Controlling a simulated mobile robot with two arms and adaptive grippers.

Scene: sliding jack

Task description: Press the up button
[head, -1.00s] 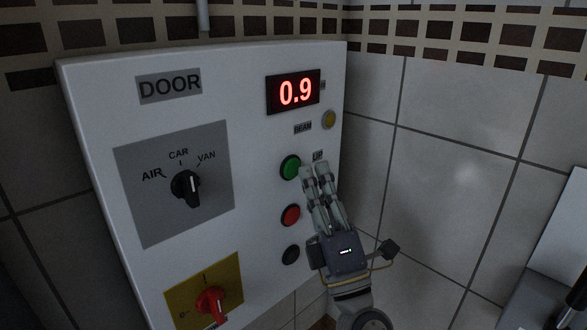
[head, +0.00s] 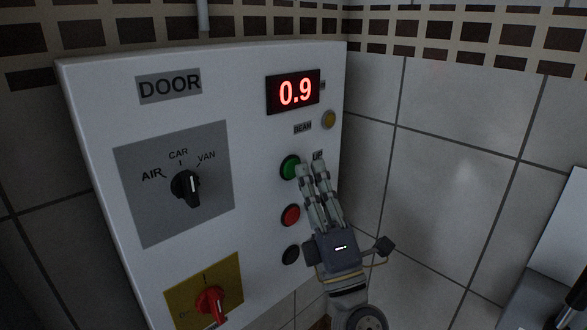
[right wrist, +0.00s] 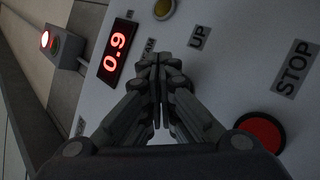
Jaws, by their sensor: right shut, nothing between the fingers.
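The green up button (head: 290,168) sits on the white control panel (head: 245,130), left of the UP label (head: 318,156), which also shows in the right wrist view (right wrist: 199,37). My right gripper (head: 310,164) is shut and empty, its fingertips just right of the green button and overlapping its right edge in the head view. I cannot tell whether they touch it. In the right wrist view, the shut fingers (right wrist: 152,60) point at the panel, and the green button is hidden. My left gripper is not in view.
Below the green button are a red button (head: 290,215) and a black button (head: 291,255). A yellow lamp (head: 328,119) and the display reading 0.9 (head: 294,91) are above. A rotary selector (head: 187,188) and a red switch (head: 211,303) sit left. The tiled wall (head: 450,130) is at the right.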

